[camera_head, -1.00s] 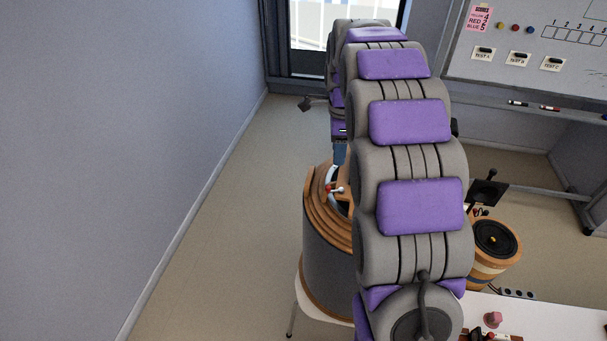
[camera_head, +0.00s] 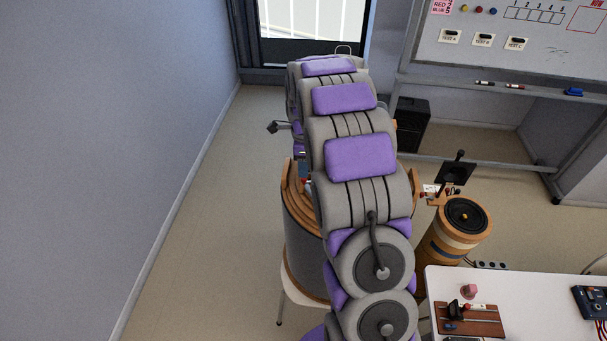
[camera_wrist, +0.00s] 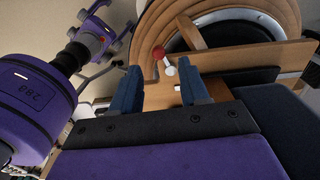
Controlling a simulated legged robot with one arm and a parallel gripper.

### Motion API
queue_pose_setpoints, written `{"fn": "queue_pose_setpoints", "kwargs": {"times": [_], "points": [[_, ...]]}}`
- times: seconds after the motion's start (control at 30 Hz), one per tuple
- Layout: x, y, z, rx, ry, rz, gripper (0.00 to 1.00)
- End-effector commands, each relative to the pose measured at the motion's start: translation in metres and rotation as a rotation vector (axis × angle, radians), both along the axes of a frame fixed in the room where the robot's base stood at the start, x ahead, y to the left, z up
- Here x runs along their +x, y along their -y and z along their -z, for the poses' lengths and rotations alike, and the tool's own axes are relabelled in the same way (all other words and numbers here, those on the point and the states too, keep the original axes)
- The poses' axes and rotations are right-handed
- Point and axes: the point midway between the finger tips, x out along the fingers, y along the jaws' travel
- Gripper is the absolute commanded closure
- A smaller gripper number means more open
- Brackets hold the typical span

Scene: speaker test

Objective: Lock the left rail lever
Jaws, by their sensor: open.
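In the wrist view a small lever with a red ball (camera_wrist: 158,52) and a pale shaft stands at the edge of a stepped wooden ring around a dark round opening. My gripper (camera_wrist: 161,76) is open, its two blue fingers apart and pointing toward the wooden ring. The lever shows in the gap between the fingertips. I cannot tell whether either finger touches it. In the head view the wooden drum-like cabinet (camera_head: 299,240) stands on a white stool, left of my arm. My arm hides most of its top and most of my gripper.
A smaller round speaker (camera_head: 466,215) stands right of my arm. A white table (camera_head: 550,285) with a wooden tray (camera_head: 485,322) is at lower right. A whiteboard (camera_head: 540,50) stands behind. A purple device (camera_wrist: 95,35) is at upper left in the wrist view. The left floor is clear.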

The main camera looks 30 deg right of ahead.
Motion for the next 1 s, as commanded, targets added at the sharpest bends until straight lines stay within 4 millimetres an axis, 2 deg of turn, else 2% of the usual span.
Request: {"fn": "queue_pose_setpoints", "kwargs": {"times": [0.1,0.3,0.5,0.73,1.0], "points": [[-0.002,-0.001,0.023,0.003,-0.008,0.0,0.55],[0.0,-0.001,0.047,0.001,-0.003,0.0,0.55],[0.0,-0.001,0.055,-0.001,0.001,0.0,0.55],[0.0,0.0,0.056,0.001,0.001,0.0,0.55],[0.0,0.0,0.056,0.0,0.0,0.0,0.81]]}}
